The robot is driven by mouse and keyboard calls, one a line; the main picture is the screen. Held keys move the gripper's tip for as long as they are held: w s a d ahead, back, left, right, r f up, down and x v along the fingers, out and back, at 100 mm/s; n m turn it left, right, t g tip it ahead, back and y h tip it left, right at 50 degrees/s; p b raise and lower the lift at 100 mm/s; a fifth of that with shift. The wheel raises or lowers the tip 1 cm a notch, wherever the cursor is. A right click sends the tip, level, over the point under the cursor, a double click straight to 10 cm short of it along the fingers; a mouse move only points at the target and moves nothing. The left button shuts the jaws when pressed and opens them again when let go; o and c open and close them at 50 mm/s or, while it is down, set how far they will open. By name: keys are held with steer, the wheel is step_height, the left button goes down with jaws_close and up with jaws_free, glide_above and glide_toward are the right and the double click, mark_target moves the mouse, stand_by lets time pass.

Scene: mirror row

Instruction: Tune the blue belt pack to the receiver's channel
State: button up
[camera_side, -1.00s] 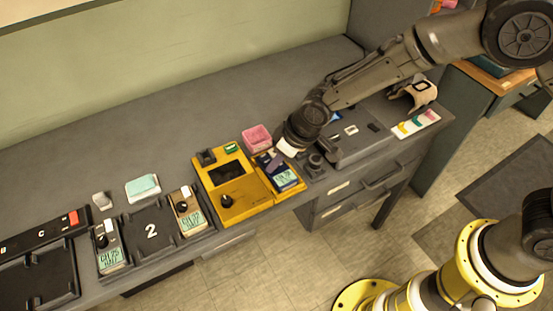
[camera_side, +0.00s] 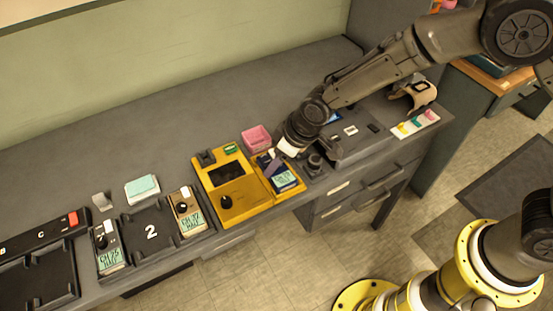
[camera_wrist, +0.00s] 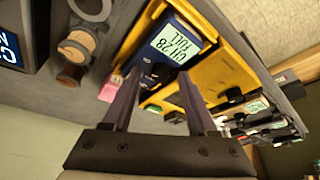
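The blue belt pack (camera_side: 283,179) sits in the right bay of the yellow unit (camera_side: 243,208). It also shows in the wrist view (camera_wrist: 165,48), where its display reads "CH 78 FULL". My gripper (camera_side: 271,168) is down over the far end of the pack. In the wrist view my gripper's two dark purple fingers (camera_wrist: 158,75) stand apart, with small dark parts of the pack between them. Whether they touch anything is unclear. The yellow unit has a dark screen and a black knob (camera_side: 226,202). Which device is the receiver is not clearly marked.
A pink box (camera_side: 257,138) stands just behind the yellow unit. A black knobbed fixture (camera_side: 315,163) is close on the right.

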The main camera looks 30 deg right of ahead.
steer(key=v, duration=1.4)
steer(key=shift+a, duration=0.1)
steer(key=shift+f, duration=0.1)
steer(key=d+r+m+t, duration=0.2)
steer(key=d+r, duration=0.6)
steer(key=r, duration=0.1)
steer(key=s+d+r+m+t+h, duration=0.1)
steer(key=s+d+r+m, duration=0.1)
steer(key=s+d+r, duration=0.45)
steer(key=s+d+f+m, duration=0.1)
steer(key=s+d+f, duration=0.1)
steer(key=s, duration=0.3)
steer(key=s+d+f+h, duration=0.1)
steer(key=s+d+f, duration=0.1)
steer(key=s, duration=0.3)
steer(key=s+d+f+m+g, duration=0.1)
steer(key=s+d+f, duration=0.1)
steer(key=s+d, duration=0.2)
steer(key=shift+s+m+h, duration=0.3)
steer(key=shift+s, duration=0.55)
